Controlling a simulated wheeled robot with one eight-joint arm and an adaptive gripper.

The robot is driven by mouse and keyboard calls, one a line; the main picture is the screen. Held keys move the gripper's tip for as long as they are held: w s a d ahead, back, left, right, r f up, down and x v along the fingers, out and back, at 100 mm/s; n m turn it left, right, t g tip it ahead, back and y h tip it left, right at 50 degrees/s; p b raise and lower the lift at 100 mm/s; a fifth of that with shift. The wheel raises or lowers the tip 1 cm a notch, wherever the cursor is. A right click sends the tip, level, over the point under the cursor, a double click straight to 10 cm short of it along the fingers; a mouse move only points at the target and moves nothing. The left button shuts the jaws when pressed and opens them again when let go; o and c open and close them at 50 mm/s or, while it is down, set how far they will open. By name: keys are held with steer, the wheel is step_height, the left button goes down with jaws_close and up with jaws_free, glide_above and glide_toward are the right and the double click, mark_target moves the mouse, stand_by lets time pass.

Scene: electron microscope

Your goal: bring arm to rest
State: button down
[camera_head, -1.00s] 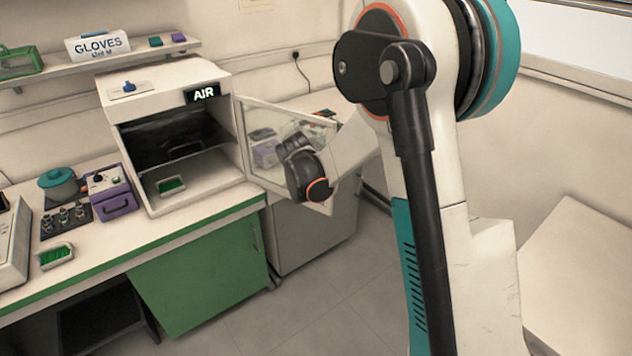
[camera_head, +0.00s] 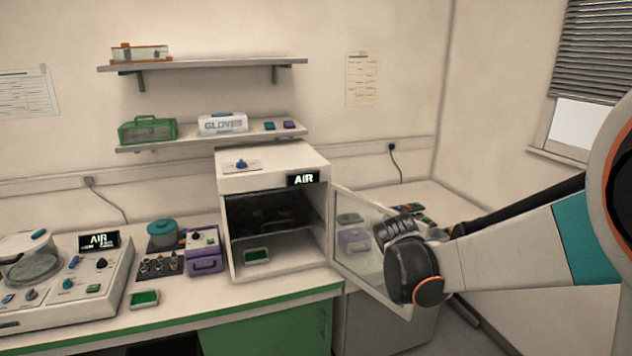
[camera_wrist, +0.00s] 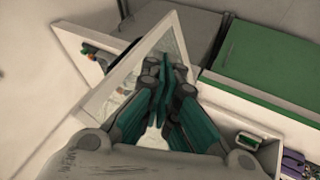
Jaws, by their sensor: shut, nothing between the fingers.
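My gripper (camera_wrist: 165,78) shows in the wrist view with its teal fingers together and nothing between them. Its fingertips appear in front of the open glass door of the white AIR cabinet. In the head view my arm reaches in from the right edge, and its dark wrist is beside the open door (camera_head: 362,250), overlapping it in the picture. I cannot tell whether they touch. The fingers are hard to make out in the head view. The white AIR cabinet (camera_head: 270,180) stands open on the bench, with a small green-filled tray (camera_head: 257,256) inside.
A console with a glass chamber (camera_head: 70,280) stands at the left of the bench. A purple box (camera_head: 204,262), teal-lidded pot (camera_head: 162,234) and another green tray (camera_head: 144,299) lie nearer the cabinet. Wall shelves (camera_head: 210,140) hang above. Some floor shows at lower right.

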steer(key=s+a+r+y, duration=0.2)
steer(key=s, duration=1.1)
steer(key=s+a+r+m+t+y+b, duration=0.1)
steer(key=s+a+r+y, duration=0.1)
steer(key=s, duration=1.2)
steer(key=shift+s+a+r+b, duration=0.3)
steer(key=shift+a+r, duration=0.55)
